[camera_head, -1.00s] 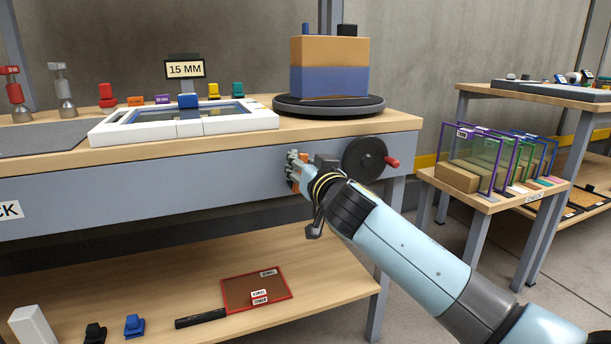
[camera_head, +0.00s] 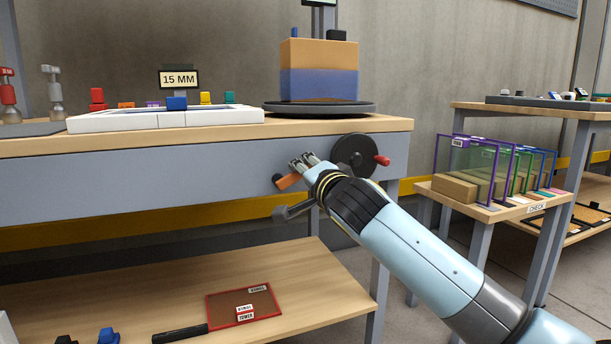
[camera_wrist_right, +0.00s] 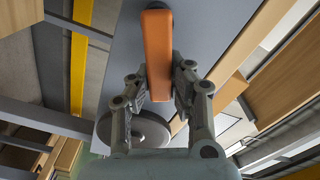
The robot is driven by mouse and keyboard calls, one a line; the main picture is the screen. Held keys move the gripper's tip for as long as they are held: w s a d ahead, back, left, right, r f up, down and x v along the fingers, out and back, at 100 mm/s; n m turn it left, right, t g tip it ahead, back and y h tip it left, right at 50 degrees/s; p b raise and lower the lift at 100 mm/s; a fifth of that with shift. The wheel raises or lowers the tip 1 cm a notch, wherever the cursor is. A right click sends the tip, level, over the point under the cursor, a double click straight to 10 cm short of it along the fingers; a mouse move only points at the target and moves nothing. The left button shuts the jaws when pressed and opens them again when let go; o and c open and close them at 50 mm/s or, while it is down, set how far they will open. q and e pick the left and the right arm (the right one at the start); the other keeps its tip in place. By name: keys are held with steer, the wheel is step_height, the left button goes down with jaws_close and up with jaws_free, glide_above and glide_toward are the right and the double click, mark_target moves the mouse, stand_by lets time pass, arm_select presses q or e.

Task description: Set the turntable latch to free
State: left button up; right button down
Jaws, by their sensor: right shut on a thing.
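The turntable latch is an orange lever (camera_head: 288,181) on the grey front rail of the bench. It sits on a dark pivot (camera_head: 277,180) and slants up to the right from it. My right gripper (camera_head: 303,163) is shut on the lever. In the right wrist view the orange lever (camera_wrist_right: 157,48) lies between the two fingers. The lever's far end is partly hidden by the gripper in the head view. The dark round turntable (camera_head: 318,109) on the bench top bears an orange and blue block (camera_head: 319,72). My left gripper is not in view.
A black handwheel (camera_head: 352,153) with a red knob (camera_head: 382,160) is close to the right of my gripper. A white frame (camera_head: 165,120) lies on the bench top. A side table (camera_head: 505,200) with coloured framed panels stands at right. The lower shelf holds a red-edged screen (camera_head: 243,305).

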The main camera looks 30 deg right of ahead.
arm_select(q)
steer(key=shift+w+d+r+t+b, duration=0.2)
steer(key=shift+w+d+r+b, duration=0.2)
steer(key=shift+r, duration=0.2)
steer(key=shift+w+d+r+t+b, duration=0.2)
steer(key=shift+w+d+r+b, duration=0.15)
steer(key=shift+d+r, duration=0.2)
arm_select(e)
steer(key=shift+d+f+m, duration=0.15)
steer(key=shift+f+m, duration=0.35)
steer(key=shift+m, duration=0.35)
steer(key=shift+d+f+m, duration=0.1)
steer(key=shift+f+m, duration=0.35)
steer(key=shift+m, duration=0.4)
steer(key=c, duration=1.2)
jaws_free()
steer(key=shift+s, duration=0.1)
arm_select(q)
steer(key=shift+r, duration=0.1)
arm_select(e)
steer(key=shift+o, duration=0.2)
steer(key=shift+r, duration=0.15)
steer(key=v, duration=1.2)
